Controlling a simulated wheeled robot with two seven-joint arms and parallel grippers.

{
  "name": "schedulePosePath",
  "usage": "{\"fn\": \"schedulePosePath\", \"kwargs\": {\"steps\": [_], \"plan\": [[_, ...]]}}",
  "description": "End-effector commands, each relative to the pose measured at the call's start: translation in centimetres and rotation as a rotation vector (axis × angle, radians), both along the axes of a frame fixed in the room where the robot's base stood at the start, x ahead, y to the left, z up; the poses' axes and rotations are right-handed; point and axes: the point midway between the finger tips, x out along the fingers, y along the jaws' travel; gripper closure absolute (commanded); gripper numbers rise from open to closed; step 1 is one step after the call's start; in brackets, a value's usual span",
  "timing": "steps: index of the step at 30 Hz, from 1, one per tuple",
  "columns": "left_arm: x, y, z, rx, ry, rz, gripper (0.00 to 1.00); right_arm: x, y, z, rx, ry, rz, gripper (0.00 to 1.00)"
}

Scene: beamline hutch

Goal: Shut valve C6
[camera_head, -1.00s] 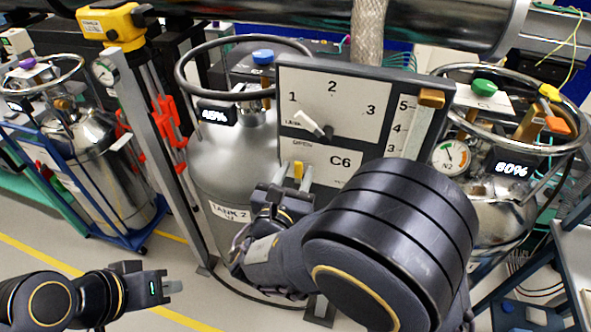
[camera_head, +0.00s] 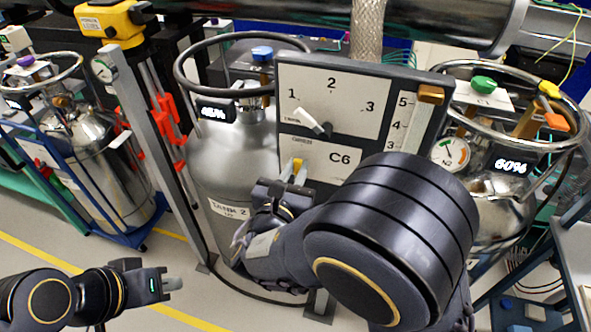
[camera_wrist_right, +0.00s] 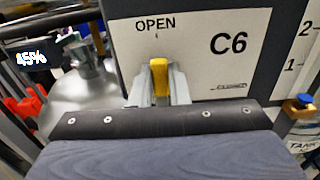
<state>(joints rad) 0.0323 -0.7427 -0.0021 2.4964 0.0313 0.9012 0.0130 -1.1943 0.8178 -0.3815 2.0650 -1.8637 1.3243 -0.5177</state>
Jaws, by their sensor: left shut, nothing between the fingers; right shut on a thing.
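The C6 panel (camera_head: 310,150) stands upright in the middle of the head view. Its upper plate has a white pointer knob (camera_head: 318,124) with marks 1, 2 and 3, and a slider with an orange-brown knob (camera_head: 431,94) is at its right. The lower plate reads OPEN and C6; it also shows in the right wrist view (camera_wrist_right: 205,70). My right gripper (camera_wrist_right: 160,85) is shut on the yellow valve handle (camera_wrist_right: 159,80), which points up toward OPEN. My right arm hides the panel's lower part in the head view. My left gripper (camera_head: 172,284) is shut and empty, low at the left, away from the panel.
A grey tank (camera_head: 228,170) labelled TANK 2 stands left of the panel. A steel tank (camera_head: 497,203) with a ring, gauge and coloured knobs is at the right. A grey post (camera_head: 150,150) with red clips stands left. A blue-framed cart (camera_head: 132,235) is further left. Floor is open at lower left.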

Motion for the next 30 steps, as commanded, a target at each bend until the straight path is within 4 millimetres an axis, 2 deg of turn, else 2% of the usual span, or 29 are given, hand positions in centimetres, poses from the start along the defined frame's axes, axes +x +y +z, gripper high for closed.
{"fn": "schedulePosePath", "kwargs": {"steps": [5,11,23,30], "plan": [[0.0,0.0,-1.2,0.000,0.000,0.000,1.00,-0.1,-0.3,-0.3,0.055,-0.018,-0.001,1.00],[0.0,0.0,-3.7,0.000,0.000,0.000,1.00,-0.3,-1.0,-0.7,0.181,-0.059,-0.001,1.00],[0.0,0.0,-10.6,0.000,0.000,0.000,1.00,-0.9,-2.7,-1.7,0.536,-0.176,0.000,1.00],[0.0,0.0,-15.3,0.000,0.000,0.000,1.00,-1.2,-3.6,-2.5,0.754,-0.247,-0.001,1.00]]}}
